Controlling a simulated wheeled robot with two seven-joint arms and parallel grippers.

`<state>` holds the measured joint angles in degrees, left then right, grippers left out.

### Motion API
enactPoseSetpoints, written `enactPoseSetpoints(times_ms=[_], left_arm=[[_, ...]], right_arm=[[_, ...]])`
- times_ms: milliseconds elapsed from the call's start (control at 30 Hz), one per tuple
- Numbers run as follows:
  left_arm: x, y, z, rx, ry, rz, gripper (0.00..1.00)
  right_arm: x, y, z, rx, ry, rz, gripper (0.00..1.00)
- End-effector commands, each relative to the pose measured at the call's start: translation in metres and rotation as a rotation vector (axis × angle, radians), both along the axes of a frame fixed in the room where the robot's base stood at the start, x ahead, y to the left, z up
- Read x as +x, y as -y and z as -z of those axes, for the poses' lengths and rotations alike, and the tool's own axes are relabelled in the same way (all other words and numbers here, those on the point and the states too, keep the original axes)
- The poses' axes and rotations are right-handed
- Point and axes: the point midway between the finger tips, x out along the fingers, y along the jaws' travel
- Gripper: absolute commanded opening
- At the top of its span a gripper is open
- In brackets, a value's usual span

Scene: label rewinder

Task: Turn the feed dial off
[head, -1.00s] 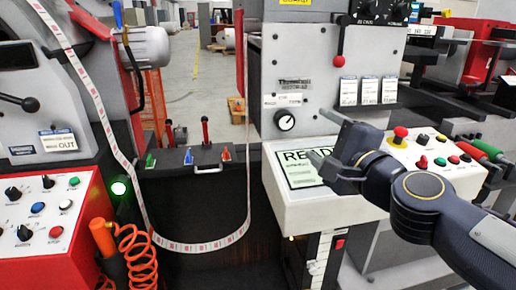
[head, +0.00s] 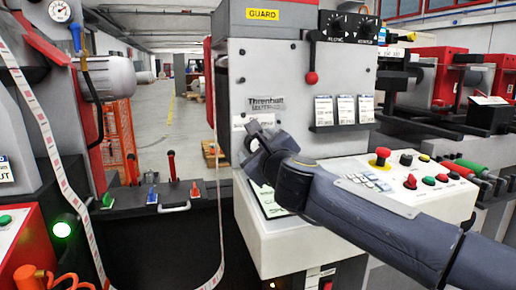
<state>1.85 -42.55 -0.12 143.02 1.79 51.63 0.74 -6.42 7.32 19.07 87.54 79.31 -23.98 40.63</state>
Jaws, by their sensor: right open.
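My right gripper (head: 257,138) is raised in front of the grey upright panel (head: 292,84) of the middle machine. Its jaws are open and hold nothing that I can see. The black, white-marked dial low on this panel is hidden behind the gripper now, so its setting and any contact cannot be seen. A white label plate (head: 240,122) above that spot shows partly; its text is not readable. Two other black dials (head: 337,25) (head: 365,29) sit on a dark box at the panel's upper right. My left gripper is out of view.
A red-knobbed lever (head: 311,77) hangs on the panel above three white tags (head: 346,109). Below right, a sloped white console (head: 430,200) carries a red mushroom button (head: 380,156) and several other buttons. A printed label web (head: 45,135) runs down at the left.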

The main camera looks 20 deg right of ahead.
Motion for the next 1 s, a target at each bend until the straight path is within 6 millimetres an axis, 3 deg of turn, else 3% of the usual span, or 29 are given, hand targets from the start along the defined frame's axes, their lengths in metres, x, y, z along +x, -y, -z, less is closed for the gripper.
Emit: enactPoseSetpoints(times_ms=[267, 633, 1000], left_arm=[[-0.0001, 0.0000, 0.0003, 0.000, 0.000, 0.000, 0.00], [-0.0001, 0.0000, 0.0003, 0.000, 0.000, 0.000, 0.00], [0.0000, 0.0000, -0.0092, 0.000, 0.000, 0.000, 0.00]], right_arm=[[0.0027, 0.0002, -0.0003, 0.000, 0.001, -0.001, 0.68], [0.0025, 0.0001, -0.0001, 0.000, 0.001, -0.001, 0.24], [0.0025, -0.0001, -0.0018, -0.077, 0.001, 0.000, 0.24]])
